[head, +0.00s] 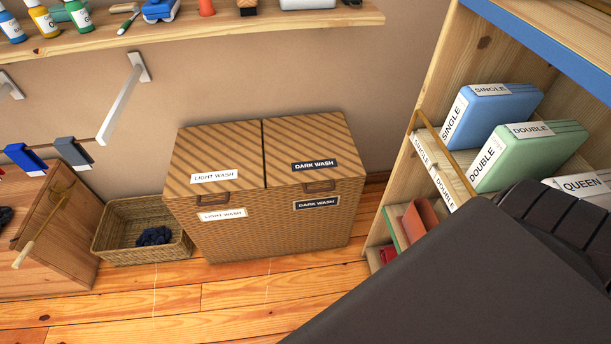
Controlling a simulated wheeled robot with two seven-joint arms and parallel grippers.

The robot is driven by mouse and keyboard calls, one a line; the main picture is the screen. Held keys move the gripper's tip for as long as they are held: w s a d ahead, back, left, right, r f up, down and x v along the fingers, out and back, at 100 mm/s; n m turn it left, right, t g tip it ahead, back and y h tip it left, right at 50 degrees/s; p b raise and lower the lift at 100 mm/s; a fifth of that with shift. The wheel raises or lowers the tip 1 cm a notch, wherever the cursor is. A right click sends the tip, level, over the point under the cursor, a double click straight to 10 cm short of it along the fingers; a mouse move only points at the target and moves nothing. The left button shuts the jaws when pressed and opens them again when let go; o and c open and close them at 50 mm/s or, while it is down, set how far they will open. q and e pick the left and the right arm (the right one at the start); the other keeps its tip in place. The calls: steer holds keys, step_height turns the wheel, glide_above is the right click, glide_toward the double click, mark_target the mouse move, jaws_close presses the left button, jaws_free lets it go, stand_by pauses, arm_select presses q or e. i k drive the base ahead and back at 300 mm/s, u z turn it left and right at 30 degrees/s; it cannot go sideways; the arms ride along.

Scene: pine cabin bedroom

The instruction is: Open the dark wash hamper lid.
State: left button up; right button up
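The wicker hamper (270,228) stands on the floor against the wall in the middle of the head view. It has two lids side by side, both closed. The dark wash lid (303,136) is the right one, with a black "DARK WASH" label and a small brown handle (319,187) at its front edge. A second black label is on the front below it. The light wash lid (215,150) is the left one, with white labels and its own handle. Neither of my grippers is in view.
A wall shelf (220,33) with bottles and small items hangs above the hamper. A low basket (112,250) holding dark cloth stands to its left. A wooden shelf unit (432,100) with bedding packs stands right. A large dark form hides the lower right.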

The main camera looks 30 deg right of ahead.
mark_target(303, 150)
steer(key=z, duration=0.05)
steer(key=i, duration=0.15)
steer(key=z, duration=1.4)
